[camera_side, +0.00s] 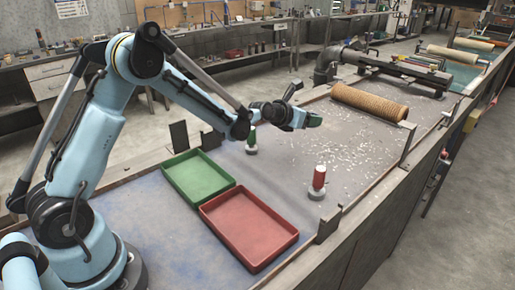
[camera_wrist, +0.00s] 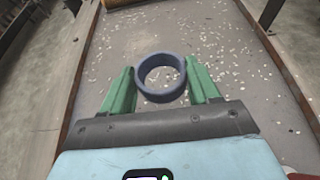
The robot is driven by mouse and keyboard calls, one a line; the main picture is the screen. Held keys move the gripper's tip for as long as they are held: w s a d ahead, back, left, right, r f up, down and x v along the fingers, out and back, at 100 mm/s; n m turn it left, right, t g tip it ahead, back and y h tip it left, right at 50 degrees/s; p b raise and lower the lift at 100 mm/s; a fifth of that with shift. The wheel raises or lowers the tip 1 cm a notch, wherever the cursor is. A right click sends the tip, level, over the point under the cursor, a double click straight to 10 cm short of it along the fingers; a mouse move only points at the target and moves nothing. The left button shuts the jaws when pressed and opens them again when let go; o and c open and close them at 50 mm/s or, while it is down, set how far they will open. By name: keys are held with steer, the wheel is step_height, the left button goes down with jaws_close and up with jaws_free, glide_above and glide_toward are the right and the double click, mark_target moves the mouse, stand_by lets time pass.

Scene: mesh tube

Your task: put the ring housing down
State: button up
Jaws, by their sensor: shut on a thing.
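The ring housing is a dark blue ring (camera_wrist: 161,98) with an open middle, in the wrist view. My gripper (camera_wrist: 158,77) has green fingers, one on each side of the ring, and is shut on it. In the side view my gripper (camera_side: 312,120) is held out above the bench, to the right of the green post. The ring cannot be made out clearly there. Through the ring, the grey bench surface shows.
A green tray (camera_side: 166,175) and a red tray (camera_side: 207,211) lie on the bench (camera_side: 150,235) near my base. A green post (camera_side: 251,138) and a red post (camera_side: 319,178) stand on pale bases. Pale chips litter the bench near a tan roller (camera_side: 370,102).

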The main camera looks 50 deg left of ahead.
steer(key=s+d+r+m+h, duration=0.2)
steer(key=s+d+r, duration=0.1)
steer(key=s+r, duration=0.8)
steer(key=s+d+r+m+h, duration=0.1)
steer(key=s+d+r+h, duration=0.1)
steer(key=s+r, duration=0.85)
steer(key=s+d+f+m+g+h, duration=0.5)
steer(key=d+f+m+h, duration=0.25)
steer(key=d+f, duration=0.4)
steer(key=s+d+f+m+g+h, duration=0.2)
steer(key=s+d+f+m+g, duration=0.4)
steer(key=s+m+g, duration=0.4)
steer(key=w+a+f+n, duration=0.1)
steer(key=w+a+f, duration=0.2)
steer(key=w+a+f+n+t, duration=0.1)
steer(key=w+a+f, duration=0.3)
steer(key=shift+w+a+n, duration=0.15)
steer(key=shift+w+n, duration=0.05)
steer(key=shift+n, duration=0.05)
glide_above(268, 230)
steer(key=shift+f, duration=2.1)
steer(key=o, duration=1.4)
